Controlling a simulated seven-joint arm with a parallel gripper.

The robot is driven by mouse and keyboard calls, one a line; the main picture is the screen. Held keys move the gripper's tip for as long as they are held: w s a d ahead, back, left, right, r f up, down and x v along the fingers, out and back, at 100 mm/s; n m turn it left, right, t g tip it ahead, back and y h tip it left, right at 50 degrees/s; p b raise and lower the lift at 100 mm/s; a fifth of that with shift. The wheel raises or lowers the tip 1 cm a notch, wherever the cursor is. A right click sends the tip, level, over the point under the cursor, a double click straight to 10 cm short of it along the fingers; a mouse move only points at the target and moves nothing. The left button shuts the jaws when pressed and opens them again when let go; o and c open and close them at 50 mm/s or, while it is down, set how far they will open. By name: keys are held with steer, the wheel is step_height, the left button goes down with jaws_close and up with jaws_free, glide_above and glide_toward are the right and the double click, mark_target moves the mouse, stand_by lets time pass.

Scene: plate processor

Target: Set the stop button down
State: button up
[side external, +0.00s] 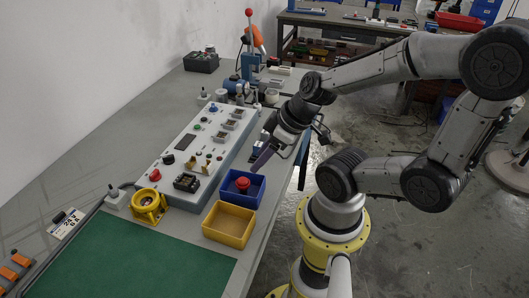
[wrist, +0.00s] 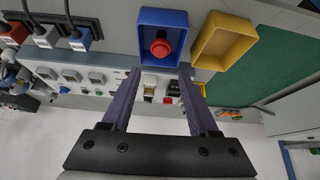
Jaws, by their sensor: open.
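The red stop button (side external: 242,183) sits inside the blue bin (side external: 222,190). In the wrist view the red button (wrist: 161,46) is near the middle of the blue bin (wrist: 146,16), and nothing grips it. My gripper (side external: 261,160) is beside and above the bin's far end in the side view. In the wrist view my gripper (wrist: 159,72) has its two purple fingers spread wide with nothing between them. The fingers are apart from the button. The button's underside is hidden.
An empty yellow bin (side external: 229,224) adjoins the blue one. A control panel (side external: 190,155) with another red button (side external: 155,175) stands to the left. A yellow ring-shaped fixture (side external: 149,205) is near a green mat (side external: 130,257).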

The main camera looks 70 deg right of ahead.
steer(key=s+a+r, duration=0.1)
steer(key=a+r, duration=0.1)
steer(key=r, duration=0.3)
steer(key=s+a+r, duration=0.1)
steer(key=a+r, duration=0.1)
steer(key=r, duration=0.4)
steer(key=shift+s+a+r+m, duration=0.25)
steer(key=shift+s+a+m, duration=0.05)
